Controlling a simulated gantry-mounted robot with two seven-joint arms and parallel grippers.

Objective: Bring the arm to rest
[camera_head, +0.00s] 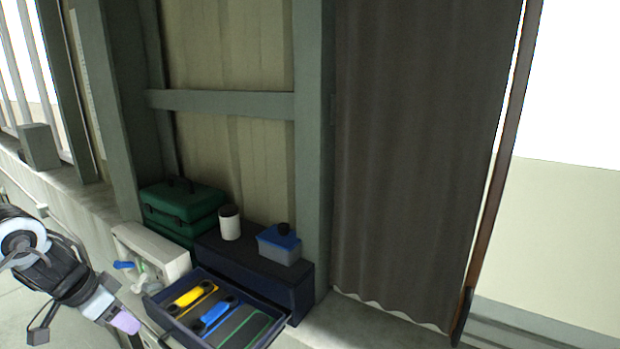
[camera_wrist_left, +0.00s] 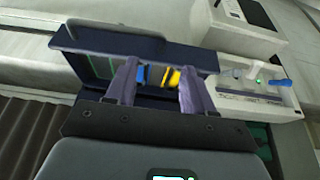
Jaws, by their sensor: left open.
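My left arm comes in from the left in the head view. Its gripper (camera_head: 127,322) is just left of an open drawer and points down and right. In the left wrist view the two fingers of the left gripper (camera_wrist_left: 157,75) are apart, with nothing held between them. The open drawer (camera_head: 262,301) shows beyond them, and it also shows in the left wrist view (camera_wrist_left: 110,42). My right gripper is in neither view.
A yellow-handled tool (camera_head: 196,292) and a blue-handled tool (camera_head: 215,317) lie in the drawer. A white canister (camera_head: 230,226) and a blue-lidded box (camera_head: 280,249) stand on the dark cabinet (camera_head: 252,262). A green toolbox (camera_head: 180,210) and a pale unit (camera_head: 160,252) are beside it.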

